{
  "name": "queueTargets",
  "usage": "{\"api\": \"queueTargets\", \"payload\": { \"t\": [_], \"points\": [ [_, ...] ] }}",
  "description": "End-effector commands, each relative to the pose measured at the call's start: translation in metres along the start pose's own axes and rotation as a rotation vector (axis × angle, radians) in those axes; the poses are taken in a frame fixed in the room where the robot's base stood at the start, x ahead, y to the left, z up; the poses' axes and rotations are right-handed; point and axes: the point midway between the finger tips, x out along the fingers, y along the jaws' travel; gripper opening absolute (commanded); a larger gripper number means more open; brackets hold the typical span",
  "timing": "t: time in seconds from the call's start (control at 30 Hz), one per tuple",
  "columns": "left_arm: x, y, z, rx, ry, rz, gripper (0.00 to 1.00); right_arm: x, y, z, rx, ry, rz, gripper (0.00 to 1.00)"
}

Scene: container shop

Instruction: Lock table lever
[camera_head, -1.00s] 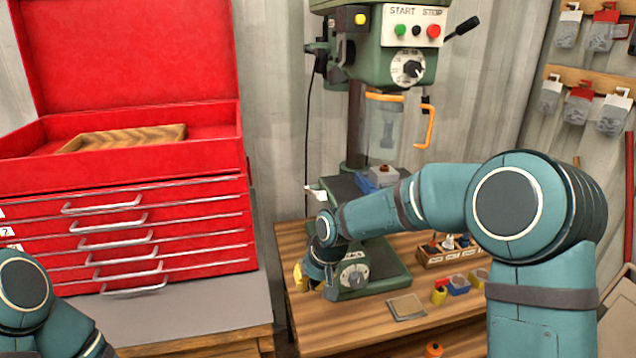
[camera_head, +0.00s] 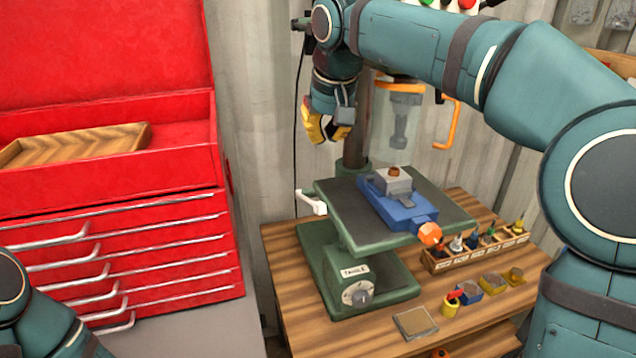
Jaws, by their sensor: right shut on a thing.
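The green drill press table (camera_head: 335,205) carries a blue vise (camera_head: 408,212) with an orange knob. A white lever handle (camera_head: 311,201) sticks out at the table's left edge. It looks like the table lever; whether it is locked I cannot tell. My right gripper (camera_head: 325,130), with yellow fingers, hangs above and behind the table, left of the column and above the white handle, apart from it. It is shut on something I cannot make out. My left arm shows at the lower left; its gripper is out of view.
A red tool chest (camera_head: 110,240) stands at the left. A base marked TABLE with a knob (camera_head: 358,294) sits on the wooden bench (camera_head: 300,310). A rack of small tools (camera_head: 436,262), several small containers and a square pad (camera_head: 415,322) lie on the right.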

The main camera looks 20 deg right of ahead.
Motion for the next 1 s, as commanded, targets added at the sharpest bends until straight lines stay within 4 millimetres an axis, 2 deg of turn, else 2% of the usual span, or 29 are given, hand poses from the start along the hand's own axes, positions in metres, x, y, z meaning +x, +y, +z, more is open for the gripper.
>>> {"api": "queueTargets", "payload": {
  "t": [0.27,0.43,0.57,0.97,1.0],
  "points": [
    [0.000,0.000,0.000,0.000,0.000,0.000,0.47,0.000,0.000,0.000,0.000,0.000,0.000,0.00],
    [0.003,-0.001,0.001,0.000,-0.001,0.000,0.47,0.010,0.000,0.001,0.000,-0.003,0.000,0.00],
    [0.008,-0.003,0.003,0.002,-0.006,0.001,0.47,0.030,0.000,0.001,-0.001,-0.005,0.000,0.00],
    [0.024,-0.009,0.010,0.006,-0.022,0.002,0.47,0.107,0.000,0.001,0.000,-0.003,0.000,0.00],
    [0.028,-0.010,0.011,0.007,-0.022,0.002,0.47,0.110,0.000,0.008,0.000,-0.002,0.000,0.00]
  ]
}}
